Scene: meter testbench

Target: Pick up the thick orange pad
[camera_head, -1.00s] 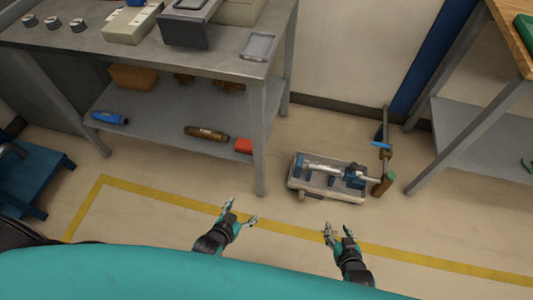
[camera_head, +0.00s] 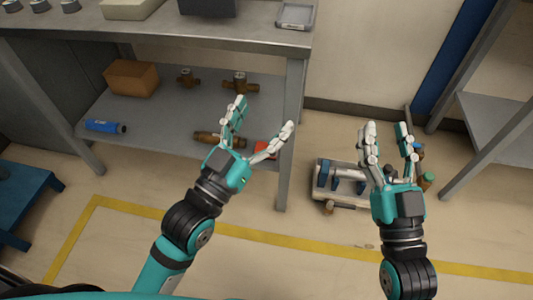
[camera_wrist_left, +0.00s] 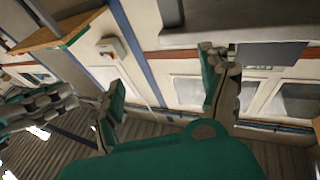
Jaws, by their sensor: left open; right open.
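The thick orange pad (camera_head: 263,146) lies on the lower shelf of the workbench, near its right front leg. It is a small red-orange block, partly hidden behind a finger of my left gripper in the head view. My left gripper (camera_head: 265,113) is open and empty, with its fingers spread in front of the shelf. It also shows open in the left wrist view (camera_wrist_left: 165,75), where the pad is not seen. My right gripper (camera_head: 387,127) is open and empty, in front of the tool tray on the floor.
The floor tray (camera_head: 323,192) stands right of the bench leg (camera_head: 286,185). A blue stool (camera_head: 25,205) is at left.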

